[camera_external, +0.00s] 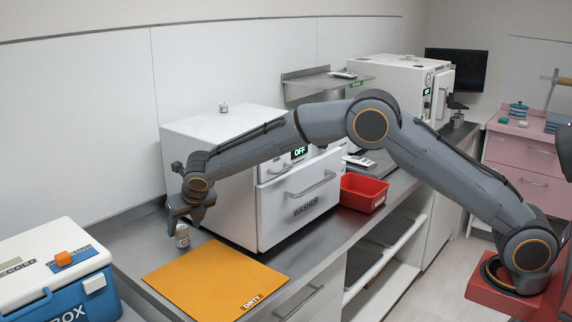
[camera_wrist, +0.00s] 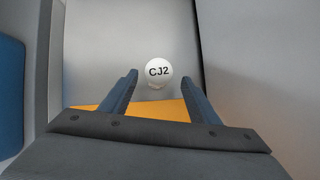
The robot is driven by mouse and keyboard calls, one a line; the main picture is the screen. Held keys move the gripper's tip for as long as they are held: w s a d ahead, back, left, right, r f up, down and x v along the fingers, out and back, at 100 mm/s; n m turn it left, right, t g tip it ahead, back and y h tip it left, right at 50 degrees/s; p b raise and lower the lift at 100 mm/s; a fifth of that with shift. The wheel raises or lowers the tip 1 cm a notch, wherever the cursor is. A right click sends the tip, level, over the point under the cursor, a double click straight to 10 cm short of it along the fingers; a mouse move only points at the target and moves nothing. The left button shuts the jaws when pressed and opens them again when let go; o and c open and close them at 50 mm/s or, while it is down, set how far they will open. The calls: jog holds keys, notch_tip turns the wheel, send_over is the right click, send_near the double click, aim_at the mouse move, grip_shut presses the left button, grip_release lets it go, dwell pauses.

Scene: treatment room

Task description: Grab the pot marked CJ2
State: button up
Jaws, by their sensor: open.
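The pot marked CJ2 (camera_wrist: 157,74) shows its round white lid from above in the wrist view, with the black letters readable. In the external view a small pot (camera_external: 182,236) stands on the metal counter, just beyond the orange mat's far left corner and below my gripper. My gripper (camera_external: 183,215) is above the pot, pointing down at it. In the wrist view my gripper (camera_wrist: 157,92) is open, with a finger on each side and the lid centred a little ahead of the tips. Nothing is between the fingers. How far the tips are above the lid is hard to tell.
The orange mat marked DIRTY (camera_external: 215,280) lies in front. The white washer (camera_external: 225,190) stands close to the right, with another small pot (camera_external: 223,107) on top. A blue and white cold box (camera_external: 75,285) is at the left. A red bin (camera_external: 363,193) sits right of the washer.

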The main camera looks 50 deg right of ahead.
aim_at(182, 229)
jog(key=shift+p+x, duration=0.8)
jog(key=shift+x, duration=1.6)
jog(key=shift+w+a, duration=0.15)
jog(key=shift+c, duration=0.5)
jog(key=shift+r, duration=0.1)
jog(key=c, duration=1)
